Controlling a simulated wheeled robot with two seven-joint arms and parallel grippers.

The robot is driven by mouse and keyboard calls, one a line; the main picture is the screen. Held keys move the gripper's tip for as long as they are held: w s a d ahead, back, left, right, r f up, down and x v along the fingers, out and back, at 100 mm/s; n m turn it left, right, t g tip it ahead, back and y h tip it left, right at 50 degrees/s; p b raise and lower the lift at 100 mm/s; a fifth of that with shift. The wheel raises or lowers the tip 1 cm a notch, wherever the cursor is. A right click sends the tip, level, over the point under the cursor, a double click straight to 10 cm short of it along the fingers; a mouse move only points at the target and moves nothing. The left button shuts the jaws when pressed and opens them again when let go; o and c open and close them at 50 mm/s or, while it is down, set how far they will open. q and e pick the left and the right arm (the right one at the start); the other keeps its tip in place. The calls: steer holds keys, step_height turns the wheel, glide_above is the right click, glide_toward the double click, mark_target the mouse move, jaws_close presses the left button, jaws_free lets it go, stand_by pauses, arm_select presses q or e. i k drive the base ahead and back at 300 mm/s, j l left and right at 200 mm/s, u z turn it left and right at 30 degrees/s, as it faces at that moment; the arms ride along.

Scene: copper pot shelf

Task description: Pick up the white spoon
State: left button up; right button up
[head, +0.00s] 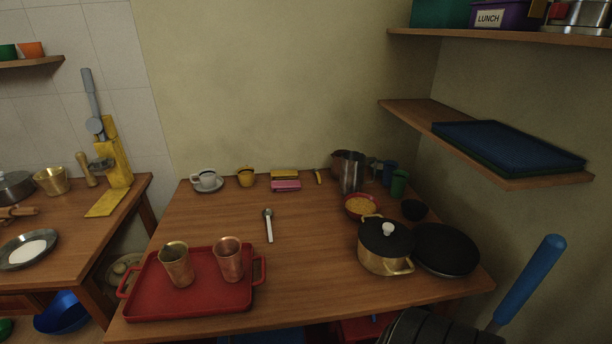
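The white spoon (269,228) lies flat on the middle of the wooden table (320,255). Its white handle points toward the front edge and its darker, greyish bowl end points toward the back wall. Nothing covers it and nothing touches it. Neither of my grippers shows in the head view, so their distance from the spoon cannot be seen.
A red tray (205,306) with two copper cups is at the front left. A lidded brass pot (384,256) and a black pan (446,250) stand at right. A cup on a saucer (206,189) is behind. A wooden shelf (545,181) juts out at right. Table around the spoon is clear.

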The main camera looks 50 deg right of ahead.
mark_target(268, 213)
steer(key=z, duration=1.3)
